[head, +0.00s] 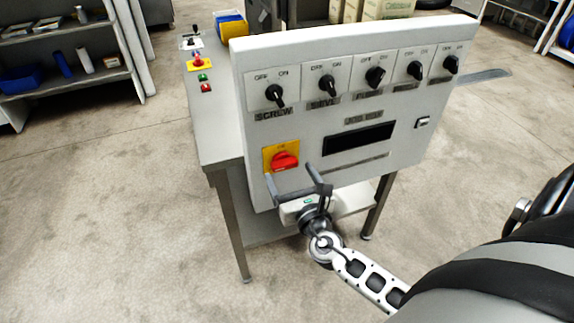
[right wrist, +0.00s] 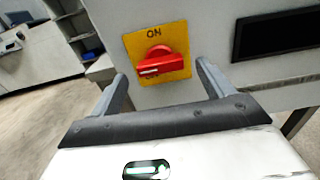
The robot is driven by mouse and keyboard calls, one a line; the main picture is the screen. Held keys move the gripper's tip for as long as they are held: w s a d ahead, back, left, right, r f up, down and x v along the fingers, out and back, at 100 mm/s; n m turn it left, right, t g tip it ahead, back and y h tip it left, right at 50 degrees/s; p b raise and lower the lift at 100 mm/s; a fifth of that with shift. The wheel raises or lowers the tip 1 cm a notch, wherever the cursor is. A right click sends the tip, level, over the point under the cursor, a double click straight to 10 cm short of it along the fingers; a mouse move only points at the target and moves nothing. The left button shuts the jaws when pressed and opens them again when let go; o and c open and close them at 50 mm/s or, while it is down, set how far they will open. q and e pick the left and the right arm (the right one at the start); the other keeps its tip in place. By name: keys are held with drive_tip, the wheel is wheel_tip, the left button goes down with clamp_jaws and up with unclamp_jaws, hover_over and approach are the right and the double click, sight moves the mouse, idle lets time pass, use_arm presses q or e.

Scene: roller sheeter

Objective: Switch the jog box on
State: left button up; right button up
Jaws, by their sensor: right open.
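A grey-white control panel (head: 215,55) stands on a metal table. A red rotary switch (head: 285,161) sits on a yellow plate at its lower left; it also shows in the right wrist view (right wrist: 155,62). The plate reads ON at the top. The red handle lies nearly level, its white mark at the left end. My right gripper (head: 289,170) is open and empty in front of the switch. In the right wrist view its fingers (right wrist: 161,72) stand apart, left and right of the handle; contact cannot be told. I cannot read which control is labelled jog box. My left gripper is out of view.
Several black OFF/ON knobs (head: 376,76) line the panel's top. Shelves (head: 70,55) stand at left; floor around the table is clear.

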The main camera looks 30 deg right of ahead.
sight(286, 167)
drive_tip(key=shift+x, duration=1.6)
drive_tip(key=c, duration=1)
